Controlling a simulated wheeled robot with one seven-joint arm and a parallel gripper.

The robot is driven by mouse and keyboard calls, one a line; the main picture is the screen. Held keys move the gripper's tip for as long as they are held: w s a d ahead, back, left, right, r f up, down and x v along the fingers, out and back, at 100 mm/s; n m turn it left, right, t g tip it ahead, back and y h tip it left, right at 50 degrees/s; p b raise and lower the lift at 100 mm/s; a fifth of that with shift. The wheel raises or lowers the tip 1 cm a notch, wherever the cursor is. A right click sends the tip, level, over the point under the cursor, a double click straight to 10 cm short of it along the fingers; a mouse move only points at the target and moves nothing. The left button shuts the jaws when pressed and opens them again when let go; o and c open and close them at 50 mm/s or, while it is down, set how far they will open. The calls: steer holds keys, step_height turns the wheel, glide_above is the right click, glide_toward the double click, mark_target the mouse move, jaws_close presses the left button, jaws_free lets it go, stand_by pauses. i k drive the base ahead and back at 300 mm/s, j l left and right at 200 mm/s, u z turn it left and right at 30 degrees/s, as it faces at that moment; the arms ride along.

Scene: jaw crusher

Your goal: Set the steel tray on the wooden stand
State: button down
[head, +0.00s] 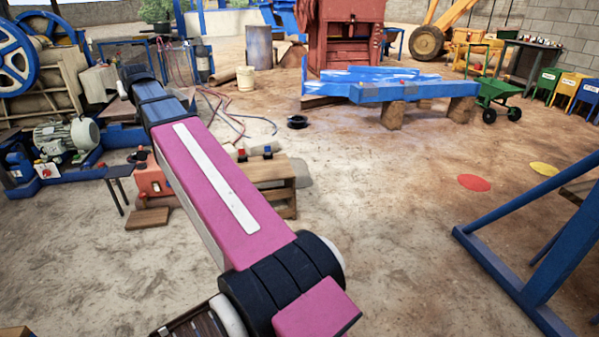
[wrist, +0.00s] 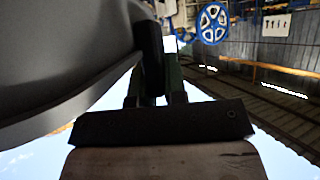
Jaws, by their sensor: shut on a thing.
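My gripper (wrist: 164,62) shows in the wrist view with its two dark fingers close together. They are shut at the edge of a large, smooth, dark grey curved piece, which looks like the steel tray (wrist: 60,60). It fills the left of that view; its far part is out of frame. In the head view my arm reaches away to the upper left, and I cannot make out the gripper or tray there. A low wooden stand (head: 292,205) with a slatted top is on the ground just right of my arm, partly hidden by it. My gripper is beyond it.
A red and a blue small item (head: 267,152) are on the wooden stand. A grey motor (head: 68,137) and blue-wheeled machine (head: 15,62) are at left. A blue frame (head: 540,265) is at right. The ground right of centre is open.

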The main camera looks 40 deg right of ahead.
mark_target(256, 172)
steer(key=i+l+z, duration=0.3)
steer(key=z, duration=0.15)
steer(key=i+l+z, duration=0.15)
steer(key=i+z, duration=0.25)
steer(key=i+l, duration=0.15)
steer(key=i, duration=0.4)
